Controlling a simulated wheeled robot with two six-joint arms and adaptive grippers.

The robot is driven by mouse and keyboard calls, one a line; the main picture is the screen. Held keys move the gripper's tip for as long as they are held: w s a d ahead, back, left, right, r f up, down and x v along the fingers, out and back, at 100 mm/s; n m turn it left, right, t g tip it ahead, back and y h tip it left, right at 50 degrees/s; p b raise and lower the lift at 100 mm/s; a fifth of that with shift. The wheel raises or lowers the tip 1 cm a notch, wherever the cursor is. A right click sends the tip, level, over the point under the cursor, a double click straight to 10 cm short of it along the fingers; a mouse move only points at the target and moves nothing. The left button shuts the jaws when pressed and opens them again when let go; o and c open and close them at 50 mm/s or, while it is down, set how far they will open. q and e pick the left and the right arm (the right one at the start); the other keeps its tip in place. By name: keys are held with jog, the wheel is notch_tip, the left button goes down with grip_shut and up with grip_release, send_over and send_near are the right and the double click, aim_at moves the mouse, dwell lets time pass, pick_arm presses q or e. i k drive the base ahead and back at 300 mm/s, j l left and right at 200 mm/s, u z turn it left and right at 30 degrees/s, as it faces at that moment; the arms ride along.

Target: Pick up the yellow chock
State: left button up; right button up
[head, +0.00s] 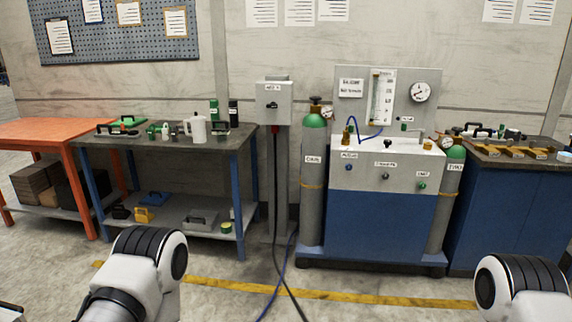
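A small yellow object (143,214), which looks like the yellow chock, sits on the lower shelf (183,230) of the dark-topped workbench. It is left of the middle of the head view, below a blue item (155,198) and beside a small black item (121,212). Its exact shape is too small to tell. Parts of my two white arms show at the bottom left and bottom right. Neither gripper is in view, and nothing of mine touches the yellow object.
The workbench top (170,143) carries a white jug (196,129) and several small items. Its blue legs frame the shelf. An orange table (45,132) stands left, a gas panel unit (385,170) right. Cables (276,200) hang to the floor, which has a yellow line (330,296).

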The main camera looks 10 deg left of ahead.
aim_at(144, 217)
jog(key=i+u, duration=0.25)
jog(key=i, duration=0.25)
jog(key=i+u, duration=0.25)
jog(key=i, duration=0.3)
jog(key=i+l+u, duration=0.2)
jog(key=i, duration=0.3)
jog(key=i+l+u, duration=0.25)
jog(key=i, duration=0.25)
jog(key=i+l+u, duration=0.25)
jog(key=i, duration=0.25)
jog(key=i+j+u, duration=0.25)
jog(key=i+u, duration=0.65)
jog(key=i, duration=0.15)
jog(key=i+l+u, duration=0.1)
jog(key=i+u, duration=0.35)
jog(key=i+l+z, duration=0.1)
jog(key=i+l, duration=0.15)
jog(key=i, duration=0.35)
jog(key=i+l+z, duration=0.1)
jog(key=i, duration=0.45)
jog(key=i+l+z, duration=0.1)
jog(key=i+l, duration=0.2)
jog(key=i, duration=0.3)
